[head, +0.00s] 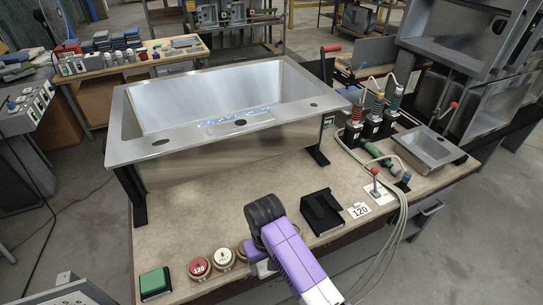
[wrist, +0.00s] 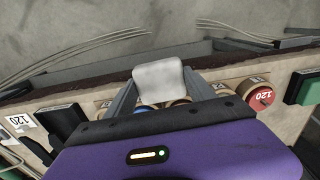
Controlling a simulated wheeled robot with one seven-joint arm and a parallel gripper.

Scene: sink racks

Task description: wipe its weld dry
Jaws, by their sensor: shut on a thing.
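A large steel sink (head: 128,148) stands raised on dark supports on the workbench. A rectangular strip on its front ledge, near a round hole, carries shiny bluish droplets (head: 240,120) that look wet. My gripper (wrist: 158,88) is shut on a white pad (wrist: 158,74), which sticks out beyond the fingers in the wrist view. In the head view my purple and black wrist is low at the bench's front edge, in front of the sink and well apart from the droplets. The fingers and the pad are hidden there.
Round discs, one red (head: 199,267), and a green block (head: 155,283) line the bench's front edge. A black holder (head: 321,212) and a 120 card (head: 359,210) are right of my wrist. Cabled tools (head: 372,125) and a small steel basin (head: 428,148) stand farther right.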

